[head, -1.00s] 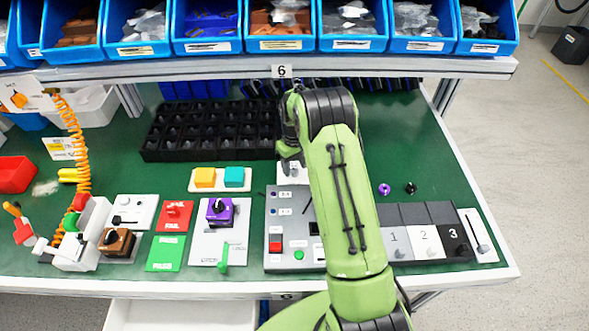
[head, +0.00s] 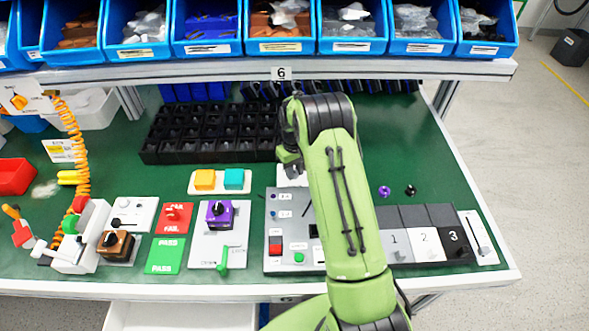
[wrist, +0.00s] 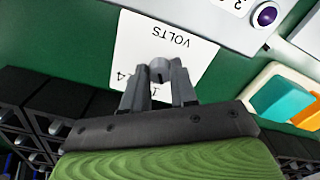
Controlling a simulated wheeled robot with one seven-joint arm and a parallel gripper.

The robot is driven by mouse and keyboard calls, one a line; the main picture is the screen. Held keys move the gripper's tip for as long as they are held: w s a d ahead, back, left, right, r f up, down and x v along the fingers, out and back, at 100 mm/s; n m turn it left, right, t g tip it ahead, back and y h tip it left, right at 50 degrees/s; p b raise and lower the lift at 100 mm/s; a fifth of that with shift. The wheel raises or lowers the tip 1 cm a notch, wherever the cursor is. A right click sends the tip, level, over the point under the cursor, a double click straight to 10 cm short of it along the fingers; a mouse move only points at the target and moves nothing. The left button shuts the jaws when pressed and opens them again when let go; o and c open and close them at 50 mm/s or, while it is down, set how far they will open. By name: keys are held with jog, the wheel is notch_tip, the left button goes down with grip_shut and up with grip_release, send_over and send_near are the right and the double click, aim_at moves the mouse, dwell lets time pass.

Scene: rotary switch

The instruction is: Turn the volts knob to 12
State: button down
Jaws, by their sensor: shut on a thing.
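The volts knob (wrist: 160,69) is a small grey knob on a white plate (wrist: 190,52). The plate reads VOLTS, upside down in the wrist view. My gripper (wrist: 160,84) has its two grey fingers closed on the knob, one on each side. Some printed marks show beside the fingers, but part of the scale is hidden, so I cannot tell the setting. In the head view my gripper (head: 289,158) is over the plate (head: 292,178), and the arm hides the knob there.
A grey control panel (head: 285,235) lies in front of the plate. A holder with yellow and teal blocks (head: 220,190) is at its left. A black compartment tray (head: 190,155) stands behind. A shelf of blue bins (head: 290,45) hangs above. Bare green table (head: 410,150) lies to the right.

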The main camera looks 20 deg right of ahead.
aim_at(295, 172)
jog(key=shift+m, duration=2.8)
jog(key=c, duration=0.9)
grip_release()
notch_tip(295, 172, up, 16)
jog(key=p, duration=0.2)
jog(key=shift+f+p, duration=0.1)
jog(key=shift+p, duration=0.2)
